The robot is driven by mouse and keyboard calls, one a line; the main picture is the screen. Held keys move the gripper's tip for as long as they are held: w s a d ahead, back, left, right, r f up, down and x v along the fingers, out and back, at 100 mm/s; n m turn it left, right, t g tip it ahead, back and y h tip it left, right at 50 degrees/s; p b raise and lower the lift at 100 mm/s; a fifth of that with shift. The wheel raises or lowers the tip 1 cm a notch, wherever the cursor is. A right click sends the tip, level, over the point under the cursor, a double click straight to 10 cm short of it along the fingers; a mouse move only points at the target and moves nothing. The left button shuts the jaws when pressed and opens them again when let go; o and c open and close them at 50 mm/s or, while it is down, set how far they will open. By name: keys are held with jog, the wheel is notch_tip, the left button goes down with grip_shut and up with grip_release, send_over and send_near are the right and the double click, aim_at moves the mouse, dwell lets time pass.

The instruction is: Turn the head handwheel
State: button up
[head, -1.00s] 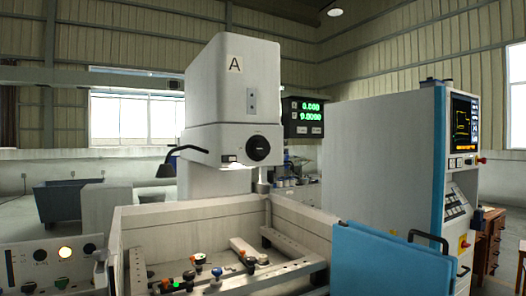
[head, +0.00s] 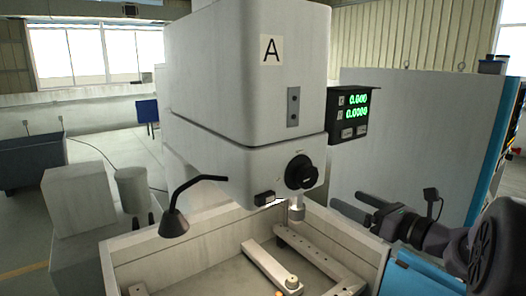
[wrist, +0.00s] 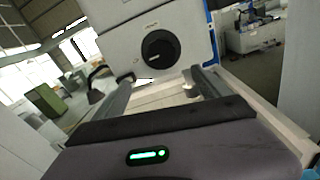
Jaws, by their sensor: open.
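The head handwheel (head: 301,172) is a round black knob on the front of the white machine head (head: 240,90) marked A. It also shows in the wrist view (wrist: 161,49), upper middle, with a pale pointer-like mark on its face. My gripper (head: 349,201) is in the head view at right, to the right of and a little below the wheel, apart from it. In the wrist view my gripper's two fingers (wrist: 162,76) are spread with nothing between them, and the wheel appears just beyond and above the fingertips.
A black lamp (head: 174,222) hangs left of the wheel. A readout (head: 348,114) with green digits is fixed right of the head. The open work tank (head: 160,247) lies below, with clamping bars (head: 270,264) inside. A large grey cabinet (head: 415,130) stands at right.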

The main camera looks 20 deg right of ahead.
aim_at(311, 180)
jog(key=x, duration=1)
jog(key=p+x, duration=0.1)
jog(key=x, duration=0.5)
jog(key=shift+w+d+r, duration=0.25)
jog(key=shift+d+r, duration=0.05)
jog(key=shift+c, duration=0.2)
jog(key=c, duration=1.4)
jog(key=shift+o, duration=0.2)
jog(key=shift+b, duration=0.35)
